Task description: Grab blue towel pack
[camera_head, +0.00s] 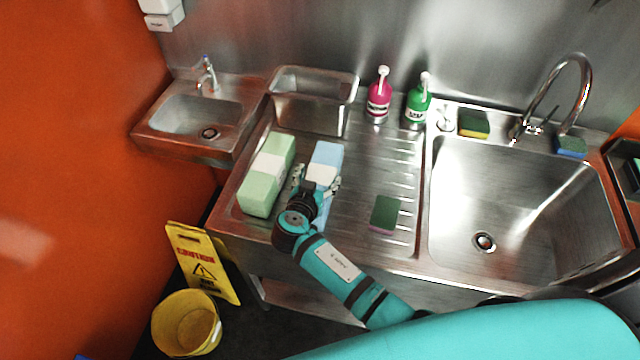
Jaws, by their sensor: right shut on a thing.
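The blue towel pack (328,153) is a light blue block with a white band. It lies on the ribbed steel drainboard (375,165), to the right of a green towel pack (268,175). My right gripper (318,184) reaches in over the near part of the blue pack, with its fingers on either side of it, shut on it. The gripper and wrist hide part of the pack's near end. I cannot tell whether the pack is lifted off the board. My left gripper is not in view.
A green sponge (385,213) lies right of my arm. A steel tray (312,105), a pink bottle (378,98) and a green bottle (417,103) stand behind. The large sink (515,205) is at right. A yellow caution sign (203,262) and bucket (187,323) are on the floor.

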